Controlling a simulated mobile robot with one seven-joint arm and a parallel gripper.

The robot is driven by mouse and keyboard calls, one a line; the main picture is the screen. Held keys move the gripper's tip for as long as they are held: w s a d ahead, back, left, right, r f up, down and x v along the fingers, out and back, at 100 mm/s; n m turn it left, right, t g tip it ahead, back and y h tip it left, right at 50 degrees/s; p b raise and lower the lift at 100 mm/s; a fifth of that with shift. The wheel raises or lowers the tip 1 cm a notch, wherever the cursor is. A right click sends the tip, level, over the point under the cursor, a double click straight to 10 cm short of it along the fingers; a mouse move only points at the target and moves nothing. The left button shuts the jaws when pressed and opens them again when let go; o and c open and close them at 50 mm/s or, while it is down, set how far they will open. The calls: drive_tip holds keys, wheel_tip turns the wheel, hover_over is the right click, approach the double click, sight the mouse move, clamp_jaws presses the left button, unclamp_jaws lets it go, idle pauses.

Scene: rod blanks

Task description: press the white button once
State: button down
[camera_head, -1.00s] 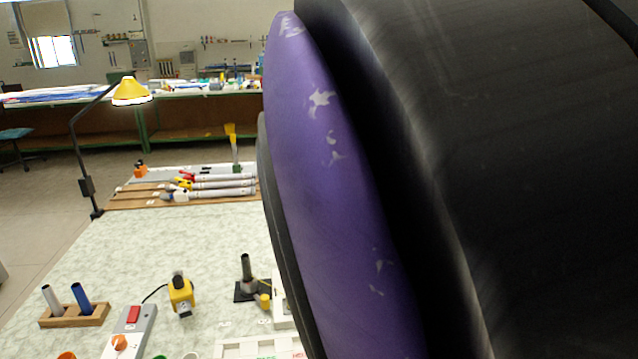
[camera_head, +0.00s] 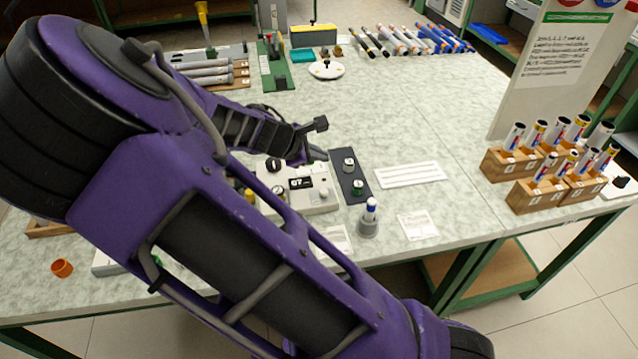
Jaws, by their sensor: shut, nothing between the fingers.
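A dark plate (camera_head: 352,181) lies on the table at the picture's middle and bears two round buttons. The upper one is a pale white-grey button (camera_head: 348,163). The lower one is a green button (camera_head: 358,187). My gripper (camera_head: 312,141), dark and small in the view, is left of the pale button and apart from it in the picture. Its fingers look shut and empty; their exact height above the table cannot be told. My purple arm covers much of the left side.
A pale box (camera_head: 300,190) with a display and a whitish knob stands left of the plate. A grey cup (camera_head: 368,225) holds a blue-and-white rod. Wooden blocks (camera_head: 522,195) with rods stand at right, beside a signboard (camera_head: 575,60).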

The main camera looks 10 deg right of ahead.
drive_tip(key=b, duration=0.7)
hover_over(324, 193)
drive_tip(key=a, duration=0.1)
wheel_tip(324, 193, down, 7)
drive_tip(key=shift+w+r, duration=0.15)
drive_tip(key=shift+f, duration=1)
idle(0.8)
drive_tip(key=shift+f, duration=0.4)
drive_tip(key=shift+f, duration=0.5)
idle(0.6)
drive_tip(key=shift+r+p, duration=0.75)
drive_tip(key=shift+r, duration=0.2)
